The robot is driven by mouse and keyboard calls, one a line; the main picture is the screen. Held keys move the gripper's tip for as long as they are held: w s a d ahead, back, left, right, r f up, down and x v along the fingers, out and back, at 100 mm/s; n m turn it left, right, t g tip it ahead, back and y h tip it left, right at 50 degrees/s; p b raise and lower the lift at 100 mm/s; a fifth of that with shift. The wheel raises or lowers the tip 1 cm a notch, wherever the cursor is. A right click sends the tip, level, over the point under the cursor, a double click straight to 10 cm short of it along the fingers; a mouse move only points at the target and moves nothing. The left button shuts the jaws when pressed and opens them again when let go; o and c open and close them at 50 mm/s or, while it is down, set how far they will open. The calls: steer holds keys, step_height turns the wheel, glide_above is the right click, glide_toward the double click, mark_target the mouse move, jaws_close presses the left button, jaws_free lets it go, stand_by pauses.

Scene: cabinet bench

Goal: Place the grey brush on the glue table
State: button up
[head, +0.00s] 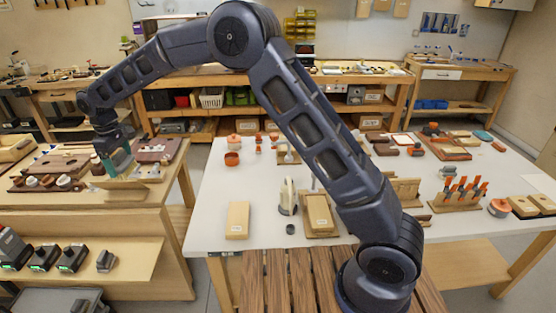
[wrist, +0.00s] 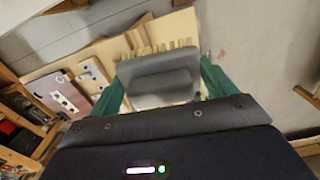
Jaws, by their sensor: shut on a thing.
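My gripper (head: 118,160) is over the left wooden bench in the head view, reaching down near its front right part. In the wrist view my gripper (wrist: 163,76) has its green fingers on either side of a grey block with pale bristle-like tips along its far edge, which looks like the grey brush (wrist: 165,87). The gripper is shut on it. The brush cannot be made out in the head view. The large white-topped table (head: 262,205) stands to the right, with a pale bottle (head: 288,196) on it. No label shows which table is the glue table.
The left bench (head: 165,215) carries dark trays of tools and a pale wooden piece (head: 125,192) below my gripper. A gap separates it from the white-topped table. A wooden block (head: 238,220) and orange-handled tools (head: 461,189) stand on the white top, with bare patches between.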

steer(key=w+d+m, duration=0.2)
steer(key=w+d, duration=1)
steer(key=w, duration=0.2)
steer(key=w+d+m, duration=0.2)
steer(key=w+d, duration=0.9)
steer(key=w, duration=0.3)
steer(key=w+d+m, duration=0.1)
steer(key=w+d, duration=0.4)
steer(key=d, duration=0.5)
steer(key=w+d+m, duration=0.2)
steer(key=w+d, duration=0.3)
steer(key=d, duration=0.5)
steer(key=w+d+m, duration=0.1)
steer(key=w+d, duration=0.4)
steer(key=d, duration=0.4)
steer(key=d+m, duration=0.5)
steer(key=d, duration=3.2)
steer(key=s+d+m, duration=0.1)
steer(key=s+d, duration=0.3)
steer(key=d, duration=0.5)
steer(key=s+d+m, duration=0.2)
steer(key=s+d, duration=0.2)
steer(key=d, duration=0.5)
steer(key=s+d+m, duration=0.1)
steer(key=s+d, duration=0.3)
steer(key=d, duration=0.5)
steer(key=f, duration=1.6)
steer(key=d+f, duration=0.1)
steer(key=f, duration=0.8)
